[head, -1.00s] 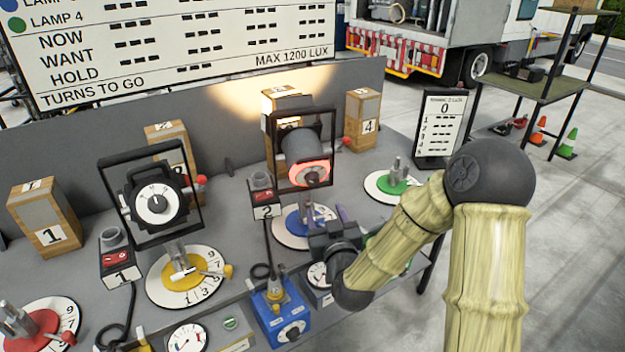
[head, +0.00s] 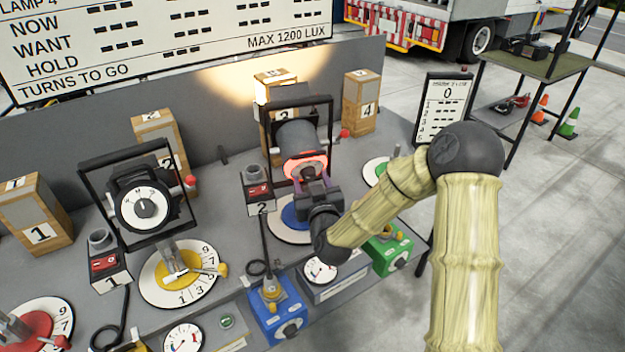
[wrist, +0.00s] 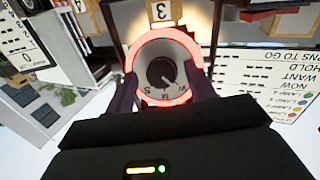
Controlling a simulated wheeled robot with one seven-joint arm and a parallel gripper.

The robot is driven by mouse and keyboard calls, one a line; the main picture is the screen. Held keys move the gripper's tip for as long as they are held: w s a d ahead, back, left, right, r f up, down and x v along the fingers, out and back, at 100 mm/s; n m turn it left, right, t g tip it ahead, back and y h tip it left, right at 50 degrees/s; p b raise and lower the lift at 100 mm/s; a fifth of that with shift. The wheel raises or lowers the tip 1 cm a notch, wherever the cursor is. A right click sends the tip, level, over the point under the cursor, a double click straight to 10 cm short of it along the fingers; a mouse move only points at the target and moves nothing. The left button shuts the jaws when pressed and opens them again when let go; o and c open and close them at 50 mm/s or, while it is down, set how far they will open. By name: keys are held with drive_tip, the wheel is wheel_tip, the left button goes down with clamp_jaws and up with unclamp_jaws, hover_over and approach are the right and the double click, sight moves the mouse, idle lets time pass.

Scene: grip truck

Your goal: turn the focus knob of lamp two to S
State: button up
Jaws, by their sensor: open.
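Lamp two (head: 296,140) is the dark cylinder in a black yoke behind the switch box marked 2 (head: 260,198). Its front has a glowing red ring, which faces the wrist camera (wrist: 133,80). Inside the ring is a dark round focus knob (wrist: 160,72) on a grey face. An S and other small letters lie along the dial's lower edge in the wrist view. The knob's light pointer mark slants to the lower right, away from the S. My gripper (head: 312,180) is open in front of the lamp. Its fingers stand on either side of the knob; contact cannot be told.
Another lamp (head: 145,207) in a black yoke stands to the left over a yellow dial plate (head: 150,288). Blue (head: 277,315) and green (head: 391,256) boxes line the bench front. Numbered wooden boxes (head: 361,100) stand behind. A reading board (head: 440,110) stands at right.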

drive_tip(key=shift+s, duration=0.15)
drive_tip(key=c, duration=1)
drive_tip(key=shift+o, duration=0.2)
drive_tip(key=shift+m+y+b, duration=0.3)
drive_tip(key=shift+b, duration=0.05)
drive_tip(key=shift+d+m+g+y+b, duration=0.25)
drive_tip(key=shift+m+g+y+b, duration=0.15)
drive_tip(key=shift+m+y+b, duration=0.6)
drive_tip(key=m+y+b, duration=0.2)
drive_tip(key=shift+w+d+m+g, duration=0.2)
drive_tip(key=shift+m+g, duration=0.1)
drive_tip(key=shift+m, duration=0.1)
drive_tip(key=m+y+b, duration=0.1)
drive_tip(key=m+y, duration=0.1)
drive_tip(key=m, duration=0.1)
drive_tip(key=shift+w+d+f, duration=0.1)
drive_tip(key=shift+f, duration=0.05)
drive_tip(key=m+y, duration=0.2)
drive_tip(key=m, duration=0.1)
drive_tip(key=shift+b, duration=0.3)
